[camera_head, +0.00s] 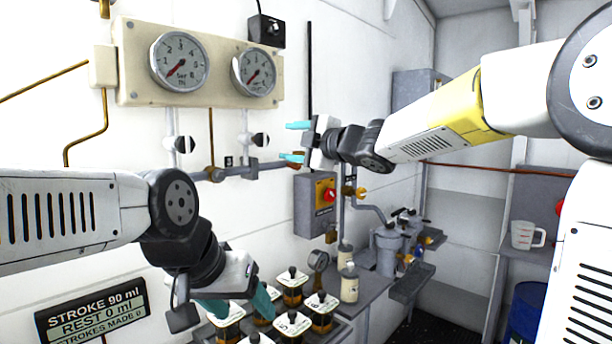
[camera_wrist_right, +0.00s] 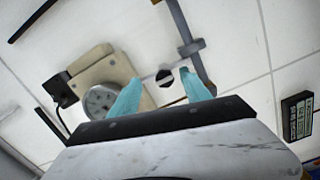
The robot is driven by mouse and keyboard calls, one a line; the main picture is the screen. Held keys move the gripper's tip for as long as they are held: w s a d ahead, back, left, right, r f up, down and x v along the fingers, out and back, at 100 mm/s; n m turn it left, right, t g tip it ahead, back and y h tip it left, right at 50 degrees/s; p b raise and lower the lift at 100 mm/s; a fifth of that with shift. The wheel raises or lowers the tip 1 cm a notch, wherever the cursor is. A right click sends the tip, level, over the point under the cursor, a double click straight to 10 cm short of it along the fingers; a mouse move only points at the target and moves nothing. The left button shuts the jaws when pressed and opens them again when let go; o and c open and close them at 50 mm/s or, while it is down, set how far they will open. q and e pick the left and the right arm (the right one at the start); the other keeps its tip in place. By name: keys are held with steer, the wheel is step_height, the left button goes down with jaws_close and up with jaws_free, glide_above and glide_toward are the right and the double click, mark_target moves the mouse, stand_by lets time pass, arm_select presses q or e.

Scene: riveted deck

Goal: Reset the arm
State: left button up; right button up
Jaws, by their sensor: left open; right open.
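My right arm comes in from the right in the head view. Its gripper (camera_head: 290,141) has teal fingers spread apart, pointing left in front of the wall pipework, with nothing between them. In the right wrist view the same gripper (camera_wrist_right: 162,92) is open and empty, with a black-and-white valve knob (camera_wrist_right: 164,78) seen beyond the fingers. My left arm comes in from the left. Its gripper (camera_head: 237,305) is open, fingers pointing down over the several labelled jars (camera_head: 291,280). I cannot tell whether the fingers touch a jar.
Two gauges (camera_head: 179,62) on a beige panel (camera_head: 130,85) hang on the wall. A grey switch box (camera_head: 309,215) with a red-yellow knob is below my right gripper. A stroke display (camera_head: 92,310) stands lower left. A measuring jug (camera_head: 527,235) is on the right shelf.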

steer(key=s+d+f+m+h, duration=0.25)
steer(key=d+m+h, duration=0.2)
steer(key=d, duration=0.25)
steer(key=s+d+f+m+t+h, duration=0.1)
steer(key=s+d+f+m+h, duration=0.15)
steer(key=d+m, duration=0.3)
steer(key=s+d+f+m+h, duration=0.25)
steer(key=d+m+h, duration=0.2)
steer(key=d, duration=0.35)
steer(key=s+d+f+m+g, duration=0.1)
steer(key=s+f+m+g, duration=0.2)
steer(key=s+f, duration=0.5)
steer(key=s+d+f+m+g, duration=0.2)
steer(key=s+f+m+g, duration=0.2)
steer(key=s, duration=0.9)
step_height(320, 180, down, 5)
steer(key=shift+d+r+m+y, duration=0.2)
steer(key=shift+m+y, duration=0.15)
steer(key=shift+m, duration=0.8)
